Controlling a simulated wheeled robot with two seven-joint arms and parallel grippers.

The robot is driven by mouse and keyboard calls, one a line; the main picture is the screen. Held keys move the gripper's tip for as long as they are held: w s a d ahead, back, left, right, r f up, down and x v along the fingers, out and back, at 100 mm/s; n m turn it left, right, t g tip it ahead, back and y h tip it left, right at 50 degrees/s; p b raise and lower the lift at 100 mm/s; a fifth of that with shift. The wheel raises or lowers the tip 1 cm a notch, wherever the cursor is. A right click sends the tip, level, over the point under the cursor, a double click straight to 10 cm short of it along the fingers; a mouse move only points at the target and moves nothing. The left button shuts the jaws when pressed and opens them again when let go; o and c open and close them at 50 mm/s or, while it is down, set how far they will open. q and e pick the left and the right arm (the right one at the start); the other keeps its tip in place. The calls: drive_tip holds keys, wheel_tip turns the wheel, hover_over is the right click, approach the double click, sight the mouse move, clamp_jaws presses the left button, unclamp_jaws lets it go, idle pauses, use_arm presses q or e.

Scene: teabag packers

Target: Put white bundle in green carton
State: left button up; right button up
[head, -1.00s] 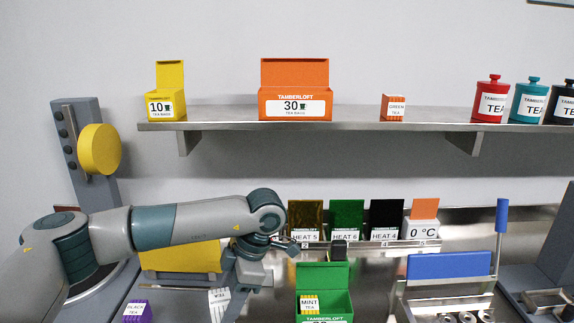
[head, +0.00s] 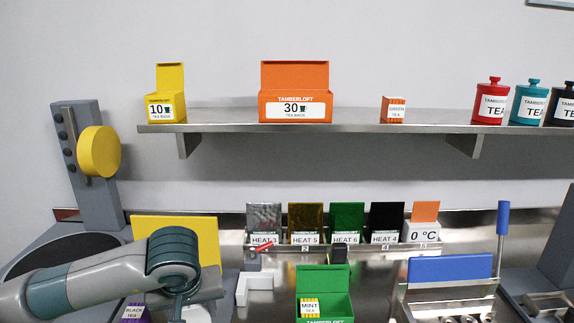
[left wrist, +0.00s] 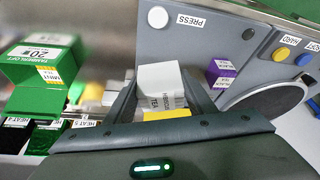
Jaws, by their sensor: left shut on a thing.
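The white bundle (left wrist: 160,84) is a small white block with a printed tea label, between the fingers of my left gripper (left wrist: 158,92), which is shut on it. In the head view my left gripper (head: 190,300) is low at the left, mostly hidden by its own wrist, and the bundle's white shows only in part under it. The green carton (head: 323,281) stands open with its lid up, to the right of the gripper, with a mint tea bundle (head: 310,306) in it. The carton (left wrist: 38,62) also shows at the left of the left wrist view. My right gripper is out of view.
A purple black-tea bundle (head: 134,313) is at the lower left, beside my left arm. A white L-shaped piece (head: 255,284) lies between my gripper and the carton. Behind is a row of heat-labelled cards (head: 347,222). A blue-panelled rack (head: 450,266) stands right of the carton.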

use_arm(q)
drive_tip(key=m, duration=0.1)
drive_tip(key=a+m+h, duration=0.1)
drive_tip(key=m, duration=0.1)
drive_tip(key=shift+s+a+r, duration=0.1)
drive_tip(key=shift+s+a, duration=0.05)
drive_tip(key=shift+s, duration=0.2)
drive_tip(key=shift+m, duration=0.3)
idle(0.6)
idle(0.5)
